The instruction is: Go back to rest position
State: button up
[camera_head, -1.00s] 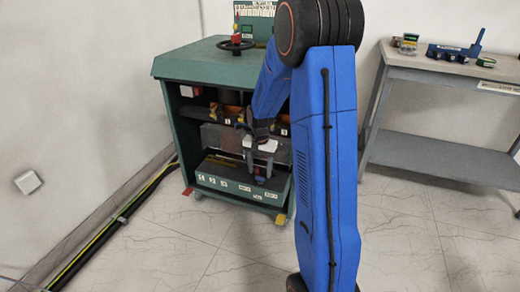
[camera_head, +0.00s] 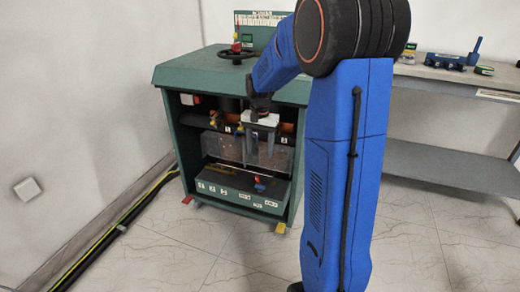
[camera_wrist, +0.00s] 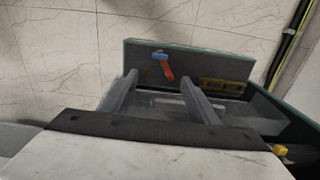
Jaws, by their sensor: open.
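My gripper (camera_head: 260,148) is open and empty, its two fingers pointing down in front of the open front of the green transformer cabinet (camera_head: 240,75). In the wrist view my fingers (camera_wrist: 160,98) stand apart. My blue arm covers the right side of the cabinet.
A grey workbench (camera_head: 450,75) with a blue tool (camera_head: 447,60) and small boxes stands at the right. Cables (camera_head: 125,225) run along the left wall. A black handwheel (camera_head: 236,52) sits on the cabinet top. The tiled floor in front is clear.

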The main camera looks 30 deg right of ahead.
dwell(0.5)
jog(key=s+a+r+n+t, duration=0.1)
jog(key=s+a, duration=0.4)
jog(key=s, duration=0.5)
jog(key=s+a+r+n+t, duration=0.2)
jog(key=s+a+r+n, duration=0.2)
jog(key=s, duration=0.6)
jog(key=s+a+r+n+t, duration=0.1)
jog(key=s+a+n, duration=0.4)
jog(key=s, duration=0.6)
jog(key=shift+a+r+n+t, duration=0.3)
jog(key=shift+a+r+t, duration=0.1)
jog(key=shift+a+r, duration=0.45)
jog(key=shift+f, duration=0.1)
